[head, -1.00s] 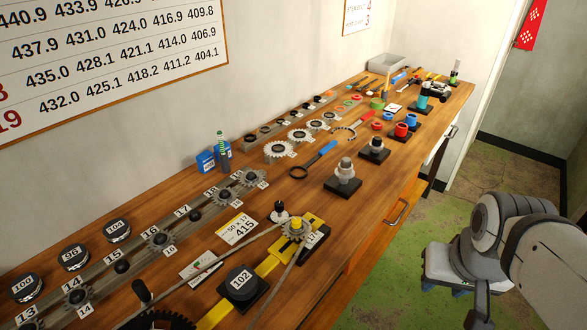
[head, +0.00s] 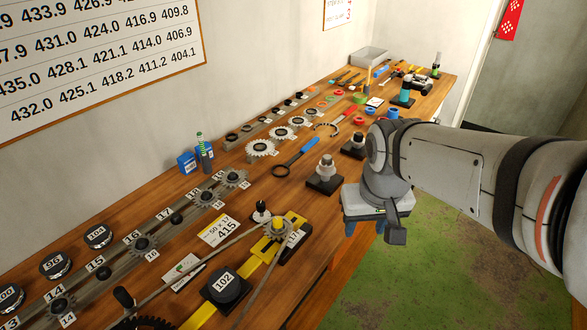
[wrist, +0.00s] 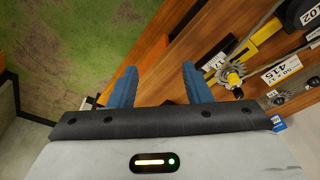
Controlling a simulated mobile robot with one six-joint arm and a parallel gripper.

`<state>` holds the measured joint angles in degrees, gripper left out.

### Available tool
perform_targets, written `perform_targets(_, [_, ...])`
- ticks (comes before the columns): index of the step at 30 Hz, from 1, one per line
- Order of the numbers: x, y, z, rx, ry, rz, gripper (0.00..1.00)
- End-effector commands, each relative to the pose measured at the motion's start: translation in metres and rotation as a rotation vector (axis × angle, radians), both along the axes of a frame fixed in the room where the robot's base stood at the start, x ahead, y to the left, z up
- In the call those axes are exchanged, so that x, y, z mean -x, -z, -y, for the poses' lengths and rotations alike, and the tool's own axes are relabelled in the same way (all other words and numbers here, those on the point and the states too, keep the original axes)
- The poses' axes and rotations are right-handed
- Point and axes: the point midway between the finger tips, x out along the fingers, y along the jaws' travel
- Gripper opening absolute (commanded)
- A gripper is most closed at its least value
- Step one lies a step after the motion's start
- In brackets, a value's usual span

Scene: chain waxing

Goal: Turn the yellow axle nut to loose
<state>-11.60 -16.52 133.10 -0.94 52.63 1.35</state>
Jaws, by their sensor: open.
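The yellow axle nut (head: 278,222) sits at the centre of the small sprocket on the yellow bar (head: 257,262), with a chain running round the sprocket. In the wrist view the nut (wrist: 232,78) shows right of my fingers, beside the tag 17. The nut's turned position is too small to tell. My gripper (head: 365,228) is to the right of the nut, clearly apart from it, over the bench's front edge. Its blue fingers point down. In the wrist view my gripper (wrist: 159,75) is open, with nothing between the fingers.
A black disc marked 102 (head: 223,284) stands on the bar's near side. A black-knobbed post (head: 261,210) stands just behind the sprocket. Black bases with grey posts (head: 325,176) stand farther along the bench (head: 325,222). The green floor (head: 440,270) in front is clear.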

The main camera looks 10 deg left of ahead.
Motion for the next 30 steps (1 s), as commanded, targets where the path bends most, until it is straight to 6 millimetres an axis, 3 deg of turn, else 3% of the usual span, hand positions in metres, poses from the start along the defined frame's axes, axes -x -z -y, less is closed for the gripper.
perform_targets(1, [-0.017,-0.004,-0.018,0.007,-0.056,-0.027,0.44])
perform_targets(6, [-0.065,0.003,-0.080,0.029,-0.235,-0.091,0.44])
perform_targets(12, [-0.096,0.023,-0.147,0.055,-0.398,-0.149,0.44])
perform_targets(15, [-0.102,0.031,-0.169,0.063,-0.445,-0.165,0.44])
perform_targets(23, [-0.106,0.051,-0.185,0.071,-0.483,-0.181,0.44])
perform_targets(30, [-0.105,0.090,-0.184,0.071,-0.482,-0.182,0.44])
